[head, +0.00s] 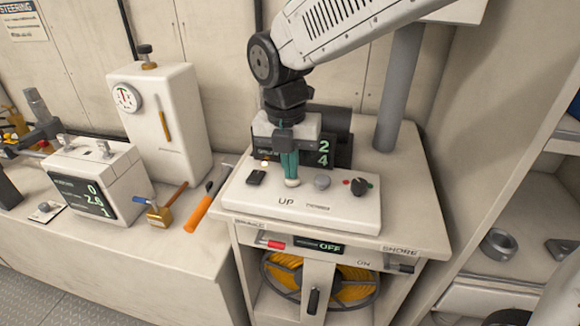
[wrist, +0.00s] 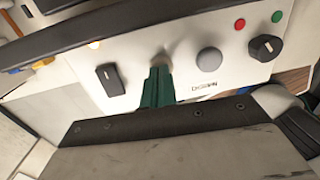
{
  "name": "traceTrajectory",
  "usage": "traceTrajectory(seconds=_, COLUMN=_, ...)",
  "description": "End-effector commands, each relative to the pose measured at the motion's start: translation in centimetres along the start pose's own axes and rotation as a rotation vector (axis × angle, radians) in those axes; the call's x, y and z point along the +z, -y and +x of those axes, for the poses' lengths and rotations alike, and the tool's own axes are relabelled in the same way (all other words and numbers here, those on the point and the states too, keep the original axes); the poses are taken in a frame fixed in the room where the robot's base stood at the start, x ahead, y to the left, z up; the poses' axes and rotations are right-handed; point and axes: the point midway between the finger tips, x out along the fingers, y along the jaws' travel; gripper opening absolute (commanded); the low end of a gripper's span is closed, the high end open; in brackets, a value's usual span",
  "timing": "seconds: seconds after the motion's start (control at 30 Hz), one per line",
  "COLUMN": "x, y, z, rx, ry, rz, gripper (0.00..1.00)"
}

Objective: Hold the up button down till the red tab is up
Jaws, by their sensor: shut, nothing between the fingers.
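The white control panel (head: 345,207) lies on the cabinet top, with the word UP printed near its front edge. My gripper (head: 290,178) has green fingers, shut together and pointing down at the pale up button (head: 292,183) above that word. The fingertips are at the button and hide most of it; I cannot tell whether it is pressed in. In the wrist view the shut green fingers (wrist: 157,88) reach the pale button (wrist: 160,61). I cannot make out a red tab for certain; a red piece (head: 270,243) shows on the cabinet front.
A grey down button (head: 322,182) and a black knob (head: 360,186) sit right of the fingers, a black switch (head: 256,178) left. A dark display (head: 322,152) behind reads 2 and 4.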

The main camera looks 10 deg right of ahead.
Motion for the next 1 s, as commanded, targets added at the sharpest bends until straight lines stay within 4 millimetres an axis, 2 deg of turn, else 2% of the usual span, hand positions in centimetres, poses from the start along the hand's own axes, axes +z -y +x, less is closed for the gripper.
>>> traceTrajectory(seconds=0.07, x=-0.2, y=0.1, z=-1.1, rx=-0.003, ry=-0.003, rz=-0.001, gripper=0.0)
traceTrajectory(seconds=0.4, x=-0.1, y=-0.1, z=-9.3, rx=0.007, ry=0.006, rz=-0.002, gripper=0.0)
traceTrajectory(seconds=0.5, x=-0.1, y=-0.1, z=-11.1, rx=0.006, ry=0.005, rz=-0.002, gripper=0.0)
traceTrajectory(seconds=0.7, x=-0.1, y=-0.1, z=-13.0, rx=0.006, ry=0.005, rz=-0.001, gripper=0.0)
traceTrajectory(seconds=1.0, x=-0.1, y=-0.1, z=-13.4, rx=0.005, ry=0.005, rz=-0.001, gripper=0.0)
